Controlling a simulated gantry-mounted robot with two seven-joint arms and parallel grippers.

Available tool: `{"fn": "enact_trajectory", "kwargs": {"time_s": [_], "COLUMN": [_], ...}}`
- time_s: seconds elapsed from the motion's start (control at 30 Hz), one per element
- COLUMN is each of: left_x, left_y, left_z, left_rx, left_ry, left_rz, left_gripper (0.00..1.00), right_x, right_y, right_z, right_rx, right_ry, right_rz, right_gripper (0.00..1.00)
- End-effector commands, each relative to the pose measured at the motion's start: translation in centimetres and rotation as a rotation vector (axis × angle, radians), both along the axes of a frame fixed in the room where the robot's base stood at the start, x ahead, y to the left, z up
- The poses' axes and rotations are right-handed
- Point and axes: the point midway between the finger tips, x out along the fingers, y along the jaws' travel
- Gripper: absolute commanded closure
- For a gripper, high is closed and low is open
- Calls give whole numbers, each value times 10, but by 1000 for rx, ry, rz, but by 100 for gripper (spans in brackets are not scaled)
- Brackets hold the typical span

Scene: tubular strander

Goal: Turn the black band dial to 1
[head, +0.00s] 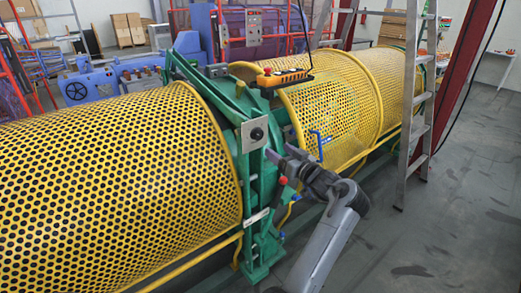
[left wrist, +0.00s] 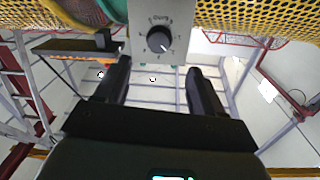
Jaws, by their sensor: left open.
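The black band dial (head: 257,134) is a round knob on a grey plate fixed to the green frame of the machine. It also shows in the left wrist view (left wrist: 159,40), where a white mark on it points to the lower right. The printing around it is too small to read surely. My left gripper (head: 284,156) is to the lower right of the dial in the head view, apart from it. In the left wrist view its fingers (left wrist: 158,76) are spread and empty, with the dial beyond their tips, roughly centred between them. My right gripper is not in view.
Yellow perforated guards (head: 110,185) flank the green frame (head: 260,190). A yellow pendant control box (head: 283,77) sits above the dial. A blue handle (head: 320,140) is to the right of my gripper. A stepladder (head: 415,100) stands at the right; the floor there is open.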

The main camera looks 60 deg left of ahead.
Motion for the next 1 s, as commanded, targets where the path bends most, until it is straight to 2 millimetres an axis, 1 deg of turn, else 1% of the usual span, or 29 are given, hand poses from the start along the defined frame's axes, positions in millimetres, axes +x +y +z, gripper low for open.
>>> {"fn": "enact_trajectory", "kwargs": {"time_s": [0.03,0.17,0.23,0.6,0.7,0.9,1.0], "left_x": [1,1,0,-3,-4,-4,-5], "left_y": [2,10,19,77,90,105,108], "left_z": [1,6,6,5,5,6,6], "left_rx": [0,1,2,2,1,2,1], "left_ry": [-11,-21,-21,-19,-20,-20,-20], "left_rz": [1,2,2,2,2,1,0], "left_gripper": [31,31,31,31,31,31,31], "right_x": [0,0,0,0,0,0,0], "right_y": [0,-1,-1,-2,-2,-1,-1], "right_z": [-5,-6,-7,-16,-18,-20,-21], "right_rx": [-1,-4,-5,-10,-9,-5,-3], "right_ry": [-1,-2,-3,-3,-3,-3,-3], "right_rz": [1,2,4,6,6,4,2], "right_gripper": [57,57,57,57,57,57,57]}}
